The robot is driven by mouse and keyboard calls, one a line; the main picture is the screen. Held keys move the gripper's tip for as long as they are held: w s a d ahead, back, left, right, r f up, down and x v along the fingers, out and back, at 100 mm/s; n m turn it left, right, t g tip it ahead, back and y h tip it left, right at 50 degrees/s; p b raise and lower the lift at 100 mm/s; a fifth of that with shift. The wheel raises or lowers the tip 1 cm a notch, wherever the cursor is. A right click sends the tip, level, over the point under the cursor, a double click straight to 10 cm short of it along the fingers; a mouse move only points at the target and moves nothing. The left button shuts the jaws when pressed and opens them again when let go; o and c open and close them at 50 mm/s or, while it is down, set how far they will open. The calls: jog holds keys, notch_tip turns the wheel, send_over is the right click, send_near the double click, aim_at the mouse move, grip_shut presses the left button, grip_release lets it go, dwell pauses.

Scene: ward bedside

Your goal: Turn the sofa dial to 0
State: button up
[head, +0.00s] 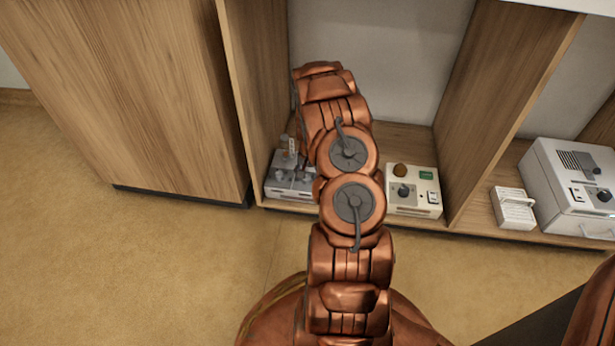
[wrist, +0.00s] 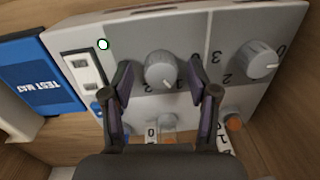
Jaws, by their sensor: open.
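In the wrist view, a grey control panel (wrist: 205,25) fills most of the picture, seen upside down. A round grey knob (wrist: 160,69) sits between the two fingers of my gripper (wrist: 159,75), which are open and apart on either side of it. I cannot tell if either finger touches the knob. A second grey knob (wrist: 259,59) is to the right, with printed numerals around it. No label that names the sofa dial is readable. In the head view, a grey device (head: 290,180) stands in the left shelf bay, partly behind my arm; my gripper is hidden there.
In the wrist view, white switches (wrist: 88,70), a green light (wrist: 103,44) and a blue "TEST MAT" block (wrist: 40,80) are left of the knob. In the head view, a cream device (head: 415,200) stands close right of my arm. Wooden walls (head: 240,100) bound the bay.

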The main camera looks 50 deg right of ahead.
grip_shut()
dwell(0.4)
jog(key=shift+r+p, duration=0.15)
jog(key=shift+p, duration=0.3)
jog(key=shift+r+n+p, duration=0.15)
jog(key=shift+n+p, duration=0.55)
jog(key=n+p, duration=0.3)
jog(key=shift+w+p, duration=0.1)
jog(key=shift+p, duration=0.3)
jog(key=n+p, duration=0.1)
jog(key=n, duration=0.3)
jog(key=shift+a+f+p, duration=0.1)
jog(key=shift+f+p, duration=0.1)
jog(key=shift+p, duration=0.2)
jog(key=shift+n+g, duration=0.3)
jog(key=shift+n, duration=1.4)
